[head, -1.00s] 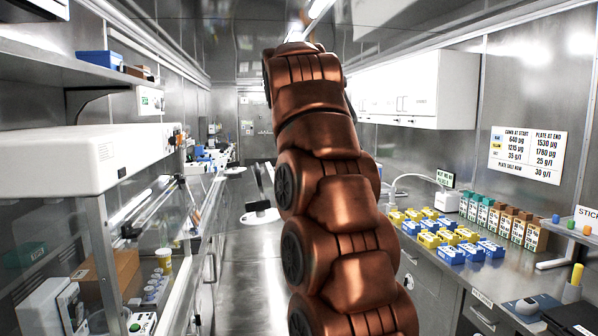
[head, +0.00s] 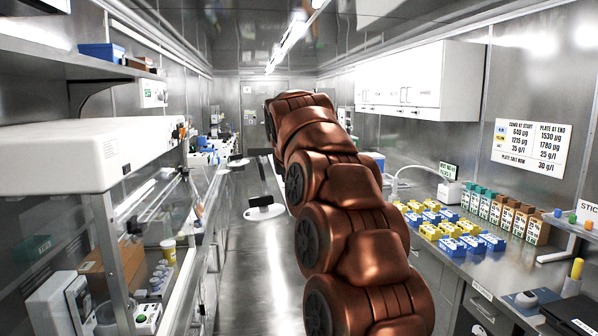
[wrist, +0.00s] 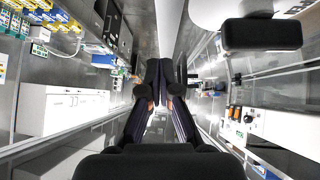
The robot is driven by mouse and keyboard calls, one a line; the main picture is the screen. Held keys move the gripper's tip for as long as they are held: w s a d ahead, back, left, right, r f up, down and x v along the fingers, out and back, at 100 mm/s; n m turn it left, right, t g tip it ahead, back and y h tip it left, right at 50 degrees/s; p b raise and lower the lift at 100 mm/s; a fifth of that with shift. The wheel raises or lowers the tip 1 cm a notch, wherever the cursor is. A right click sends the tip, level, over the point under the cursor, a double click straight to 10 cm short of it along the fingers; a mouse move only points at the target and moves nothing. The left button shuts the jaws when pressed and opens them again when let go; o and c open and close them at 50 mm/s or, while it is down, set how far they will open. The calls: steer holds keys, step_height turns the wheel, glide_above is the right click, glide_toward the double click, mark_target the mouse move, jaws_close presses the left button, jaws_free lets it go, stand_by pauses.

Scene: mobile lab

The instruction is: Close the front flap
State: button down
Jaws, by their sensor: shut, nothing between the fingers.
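The glass-fronted cabinet with a white top housing (head: 75,160) stands at the left in the head view. Slanted clear panes (head: 190,225) run along its aisle side; I cannot clearly tell which pane is the front flap or how far open it stands. Bottles, small pots and a brown box show through the glass. My gripper (wrist: 159,66) shows in the wrist view, its two dark fingers shut together at the tips with nothing between them. It touches nothing that I can make out. In the head view my copper arm hides it.
The right bench carries yellow and blue racks (head: 455,235) and a row of cartons (head: 505,213). White wall cupboards (head: 425,80) hang above at the right. A shelf (head: 60,55) overhangs the cabinet.

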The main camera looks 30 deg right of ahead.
steer(key=shift+s+d+f+p, duration=0.15)
steer(key=shift+f+p, duration=0.2)
steer(key=shift+f, duration=1)
